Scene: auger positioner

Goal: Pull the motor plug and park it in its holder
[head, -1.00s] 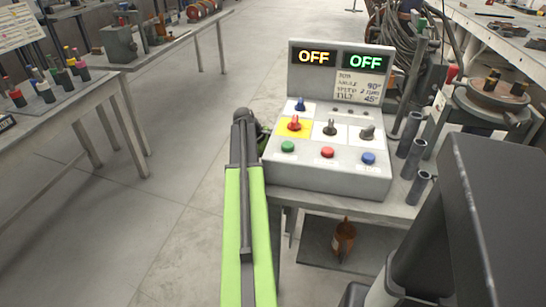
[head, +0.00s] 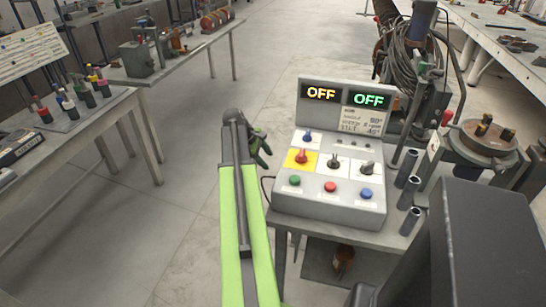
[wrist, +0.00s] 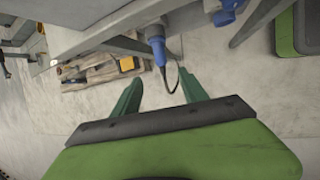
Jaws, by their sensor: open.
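My gripper (head: 261,143) is just left of the control console in the head view, partly hidden by my arm. In the wrist view its two green fingers stand apart with nothing held between them (wrist: 160,76). Beyond the fingertips in the wrist view is a blue plug (wrist: 157,50) with a dark cable looping from its end. A second blue connector (wrist: 226,12) shows at the top edge, right of the first. I cannot tell which is the motor plug or what each is seated in. No holder can be clearly made out.
The control console (head: 330,185) stands on a table, both displays reading OFF. Grey tubes (head: 408,165) stand right of it. A pallet (wrist: 100,72) lies on the floor in the wrist view. A table with colored plugs (head: 85,95) is at left. Floor between is clear.

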